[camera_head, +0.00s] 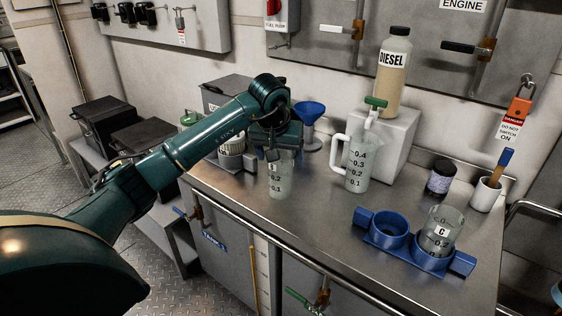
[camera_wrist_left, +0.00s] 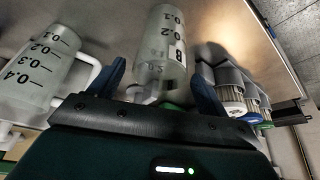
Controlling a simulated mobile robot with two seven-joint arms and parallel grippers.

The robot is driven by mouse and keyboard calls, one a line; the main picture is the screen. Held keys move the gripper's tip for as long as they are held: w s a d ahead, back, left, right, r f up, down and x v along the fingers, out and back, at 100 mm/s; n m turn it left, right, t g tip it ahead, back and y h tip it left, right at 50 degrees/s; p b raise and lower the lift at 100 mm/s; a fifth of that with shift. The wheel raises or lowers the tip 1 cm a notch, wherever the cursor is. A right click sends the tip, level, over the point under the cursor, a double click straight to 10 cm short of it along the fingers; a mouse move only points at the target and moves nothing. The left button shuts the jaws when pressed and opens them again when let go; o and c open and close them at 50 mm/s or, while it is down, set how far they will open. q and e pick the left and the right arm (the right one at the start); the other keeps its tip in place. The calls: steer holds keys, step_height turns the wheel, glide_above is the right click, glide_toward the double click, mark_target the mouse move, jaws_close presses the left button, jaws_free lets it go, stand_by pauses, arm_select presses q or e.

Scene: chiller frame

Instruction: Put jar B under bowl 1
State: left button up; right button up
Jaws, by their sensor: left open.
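Jar B (camera_head: 281,182) is a clear graduated jar standing on the steel bench near its front left edge. In the left wrist view jar B (camera_wrist_left: 163,45) shows its letter B and scale between my two fingers. My left gripper (camera_head: 274,148) is open at the jar's upper part, with one finger on each side; in the left wrist view the gripper (camera_wrist_left: 162,85) shows gaps beside the jar. In that view several ribbed filter units (camera_wrist_left: 232,90) with pale lower parts stand to the right; I cannot tell which is bowl 1. My right gripper is not in view.
A handled graduated jug (camera_head: 355,165) stands right of jar B. A blue funnel (camera_head: 310,112) is behind. A blue twin holder (camera_head: 388,228) with jar C (camera_head: 440,232) sits front right. A diesel bottle (camera_head: 393,75) stands on a pale block (camera_head: 385,145). Bench space between jug and holder is clear.

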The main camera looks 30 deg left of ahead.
arm_select(q)
steer(key=v, duration=0.8)
steer(key=shift+r, duration=0.25)
steer(key=shift+s+d, duration=0.1)
